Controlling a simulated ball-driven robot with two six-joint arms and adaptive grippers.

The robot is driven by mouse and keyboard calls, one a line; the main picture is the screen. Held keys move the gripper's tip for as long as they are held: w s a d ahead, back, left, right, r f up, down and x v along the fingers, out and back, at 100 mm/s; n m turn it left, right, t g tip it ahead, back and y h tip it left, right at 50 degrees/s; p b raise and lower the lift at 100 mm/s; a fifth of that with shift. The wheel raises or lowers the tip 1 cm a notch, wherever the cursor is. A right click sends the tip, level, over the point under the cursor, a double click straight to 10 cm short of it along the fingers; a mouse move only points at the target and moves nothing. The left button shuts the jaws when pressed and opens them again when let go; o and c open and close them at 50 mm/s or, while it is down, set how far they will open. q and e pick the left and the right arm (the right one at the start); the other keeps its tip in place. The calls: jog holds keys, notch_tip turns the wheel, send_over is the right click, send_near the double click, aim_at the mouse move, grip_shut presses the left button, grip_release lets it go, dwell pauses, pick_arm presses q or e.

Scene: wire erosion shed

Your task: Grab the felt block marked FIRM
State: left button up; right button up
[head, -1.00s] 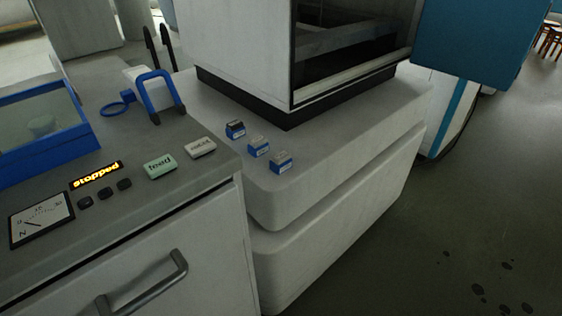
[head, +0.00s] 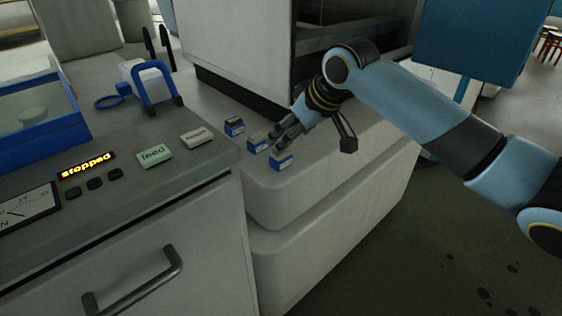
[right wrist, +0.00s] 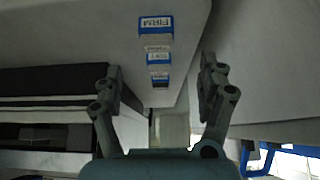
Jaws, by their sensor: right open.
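Three small blue blocks with grey tops stand in a row on the pale machine ledge. In the right wrist view the felt block marked FIRM (right wrist: 156,27) is at the top, the largest of the row, its label readable. It appears to be the nearest block (head: 281,163) in the head view, where its label is too small to read. The middle block (head: 257,145) and the far block (head: 234,127) stand behind it. My right gripper (head: 279,141) is open and empty, close above the near and middle blocks. Its fingers (right wrist: 160,66) show apart in the wrist view. My left gripper is out of view.
A grey bench (head: 110,215) at left carries a feed button (head: 155,155), a pale button (head: 196,138), a lit "stopped" display (head: 87,166) and a blue handle (head: 155,85). The machine housing (head: 237,45) rises behind the blocks. The ledge front is clear.

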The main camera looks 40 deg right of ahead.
aim_at(281, 158)
jog(key=b+x, duration=0.1)
jog(key=x, duration=0.6)
jog(key=shift+s+d+f+b, duration=0.1)
jog(key=shift+d+f+b, duration=0.1)
jog(key=shift+f+b, duration=0.15)
jog(key=shift+r, duration=0.1)
jog(key=c, duration=1.2)
jog(key=shift+c, duration=0.2)
jog(key=shift+r, duration=0.15)
